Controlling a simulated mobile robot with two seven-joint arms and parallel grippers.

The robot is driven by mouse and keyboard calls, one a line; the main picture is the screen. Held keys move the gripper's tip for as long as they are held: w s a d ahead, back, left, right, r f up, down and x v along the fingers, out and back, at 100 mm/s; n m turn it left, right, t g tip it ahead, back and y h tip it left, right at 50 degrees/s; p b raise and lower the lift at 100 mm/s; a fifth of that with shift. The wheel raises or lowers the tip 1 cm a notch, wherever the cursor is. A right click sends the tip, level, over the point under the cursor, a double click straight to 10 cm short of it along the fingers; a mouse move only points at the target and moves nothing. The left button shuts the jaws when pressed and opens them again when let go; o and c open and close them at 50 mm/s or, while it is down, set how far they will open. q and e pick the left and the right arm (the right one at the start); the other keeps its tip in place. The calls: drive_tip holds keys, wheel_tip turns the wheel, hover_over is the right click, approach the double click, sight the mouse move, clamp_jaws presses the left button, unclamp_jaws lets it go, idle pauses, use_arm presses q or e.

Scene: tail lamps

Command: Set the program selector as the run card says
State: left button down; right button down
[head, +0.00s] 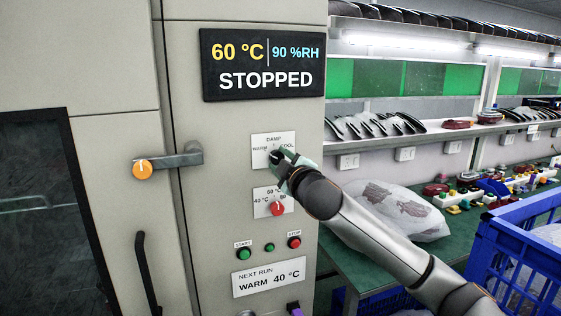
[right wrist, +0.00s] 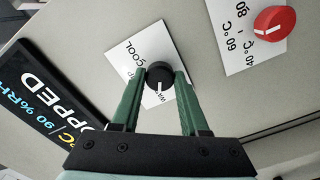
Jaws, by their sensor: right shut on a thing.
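The program selector is a black knob (right wrist: 160,75) on a white plate (head: 264,151) lettered WARM, DAMP and COOL. In the right wrist view its white mark points down, toward the WARM lettering. My right gripper (head: 284,157) is shut on this knob, with a green finger on either side (right wrist: 160,88). It hides most of the knob in the head view. The run card (head: 269,277) reads NEXT RUN, WARM 40 °C. Below the selector is a red temperature knob (head: 277,208), also seen in the right wrist view (right wrist: 274,23); its mark points toward 60 °C. My left gripper is not in view.
The display (head: 263,64) reads 60 °C, 90 %RH, STOPPED. Green START (head: 244,254) and red STOP (head: 294,242) buttons sit below the knobs. An orange-knobbed door handle (head: 168,163) projects at left. A bench with bagged parts (head: 385,210) and a blue crate (head: 515,250) stand right.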

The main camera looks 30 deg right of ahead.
drive_tip(key=shift+c, duration=2.1)
unclamp_jaws()
drive_tip(key=b+v, duration=0.3)
drive_tip(key=v, duration=0.9)
drive_tip(key=shift+s+a+b, duration=0.15)
drive_tip(key=shift+s+b, duration=0.1)
drive_tip(key=shift+b, duration=0.05)
drive_tip(key=shift+r, duration=0.1)
